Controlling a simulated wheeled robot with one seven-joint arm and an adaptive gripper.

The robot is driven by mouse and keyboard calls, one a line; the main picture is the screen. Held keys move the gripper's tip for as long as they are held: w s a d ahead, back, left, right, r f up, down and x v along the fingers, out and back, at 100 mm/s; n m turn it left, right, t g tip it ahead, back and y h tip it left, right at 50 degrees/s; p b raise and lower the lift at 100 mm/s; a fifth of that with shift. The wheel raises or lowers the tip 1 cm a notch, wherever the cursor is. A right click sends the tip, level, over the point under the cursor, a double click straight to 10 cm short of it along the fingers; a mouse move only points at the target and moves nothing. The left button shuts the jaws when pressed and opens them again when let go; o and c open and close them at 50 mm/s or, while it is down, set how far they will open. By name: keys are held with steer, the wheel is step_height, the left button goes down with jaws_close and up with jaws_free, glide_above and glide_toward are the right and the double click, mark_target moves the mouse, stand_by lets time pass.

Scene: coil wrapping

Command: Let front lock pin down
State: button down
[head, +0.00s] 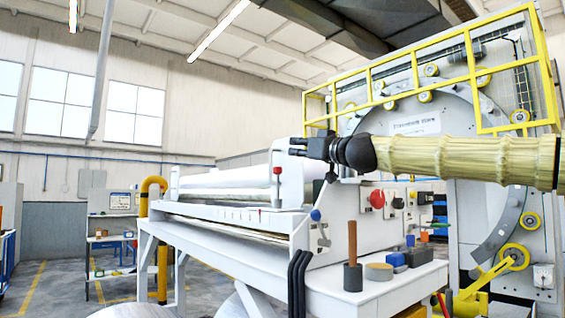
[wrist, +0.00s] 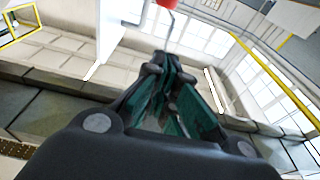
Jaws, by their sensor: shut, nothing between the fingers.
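A blue knob (head: 315,215) sits lower on the white end panel, above a small metal latch. I cannot tell which of these is the front lock pin. My gripper (head: 292,146) is shut and empty, above and right of the red knob. Its dark fingers with green pads fill the wrist view's middle (wrist: 166,75).
A white shelf (head: 385,294) at the machine's end holds a brown-handled tool (head: 352,258), a tape roll (head: 379,271) and blue blocks. A red button (head: 377,198) is on the panel behind. The large ring machine with a yellow railing (head: 470,60) stands at right.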

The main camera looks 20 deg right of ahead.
steer(key=r+p, duration=0.1)
steer(key=p, duration=0.3)
glide_above(278, 171)
steer(key=shift+s+d+f, duration=0.15)
steer(key=shift+d+f, duration=0.05)
steer(key=shift+f, duration=0.3)
steer(key=shift+s+d+f, duration=0.1)
steer(key=shift+d+f, duration=0.05)
steer(key=shift+f, duration=0.4)
steer(key=shift+s+d+f, duration=0.15)
steer(key=shift+d+f, duration=0.05)
steer(key=shift+f, duration=0.3)
